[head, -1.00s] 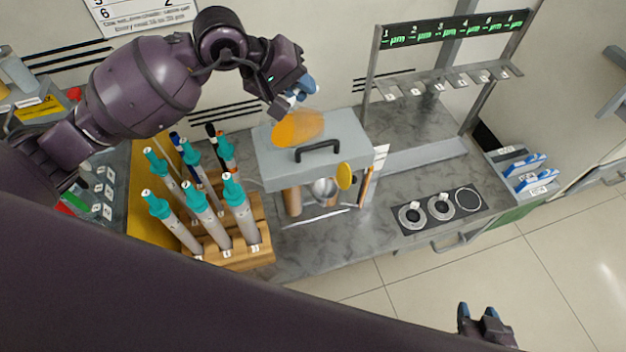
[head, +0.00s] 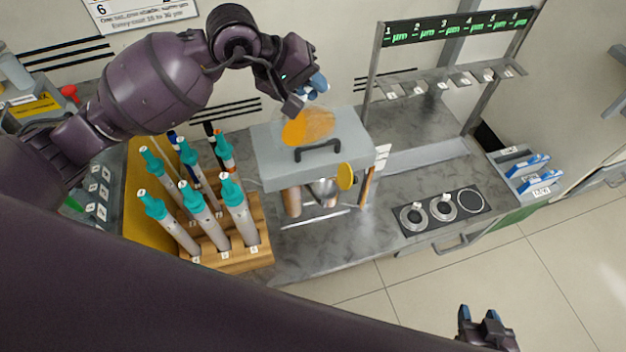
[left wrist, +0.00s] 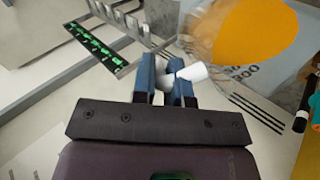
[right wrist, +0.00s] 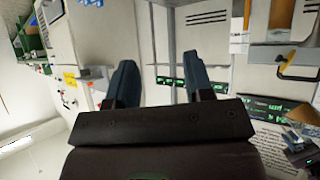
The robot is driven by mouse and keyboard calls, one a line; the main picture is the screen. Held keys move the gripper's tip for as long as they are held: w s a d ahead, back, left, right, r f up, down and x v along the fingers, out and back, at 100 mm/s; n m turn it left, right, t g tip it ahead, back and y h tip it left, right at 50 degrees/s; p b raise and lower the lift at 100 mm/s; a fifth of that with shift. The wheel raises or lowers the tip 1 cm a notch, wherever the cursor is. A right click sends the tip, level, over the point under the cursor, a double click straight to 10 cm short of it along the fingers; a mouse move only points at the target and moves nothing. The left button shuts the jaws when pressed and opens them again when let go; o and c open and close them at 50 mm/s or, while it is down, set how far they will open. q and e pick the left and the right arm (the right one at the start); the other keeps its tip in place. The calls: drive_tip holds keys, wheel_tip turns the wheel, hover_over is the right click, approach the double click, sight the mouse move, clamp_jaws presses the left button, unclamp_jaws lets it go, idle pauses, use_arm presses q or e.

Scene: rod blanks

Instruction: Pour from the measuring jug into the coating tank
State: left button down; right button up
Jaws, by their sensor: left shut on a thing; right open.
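The measuring jug (head: 308,128) is clear with orange liquid in it. My left gripper (head: 311,90) is shut on its pale handle and holds it in front of the grey box's top in the head view. The jug (left wrist: 250,32) also shows at the upper right of the left wrist view, with dark markings on its wall. The grey box (head: 272,150) has a black bar handle; I cannot tell whether it is the coating tank. No stream of liquid is visible. My right gripper (head: 480,315) is open and empty at the lower right, away from the bench.
A wooden rack (head: 235,262) holds several teal-capped rods left of the grey box. A metal stand with numbered displays (head: 455,28) rises at the back right. A dark plate with round parts (head: 443,208) lies on the bench. Open floor lies at the right.

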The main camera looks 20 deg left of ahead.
use_arm(q)
drive_tip(key=shift+w+d+f, duration=0.2)
drive_tip(key=shift+w+d, duration=0.15)
use_arm(e)
drive_tip(key=shift+f, duration=0.1)
use_arm(q)
drive_tip(key=shift+w+d+f+b, duration=0.4)
drive_tip(key=shift+w+d+b, duration=0.2)
drive_tip(key=shift+d+b, duration=0.15)
use_arm(e)
drive_tip(key=shift+f, duration=0.5)
use_arm(q)
drive_tip(key=shift+w+d+f+b, duration=0.3)
drive_tip(key=shift+w+d+b, duration=0.1)
drive_tip(key=shift+w, duration=0.05)
use_arm(e)
drive_tip(key=shift+w+a, duration=0.1)
drive_tip(key=shift+w, duration=0.15)
use_arm(q)
drive_tip(key=shift+w+d+f+b, duration=0.5)
drive_tip(key=shift+w+d, duration=0.15)
drive_tip(key=shift+d, duration=0.1)
use_arm(e)
drive_tip(key=shift+s+f, duration=0.25)
drive_tip(key=shift+f, duration=0.45)
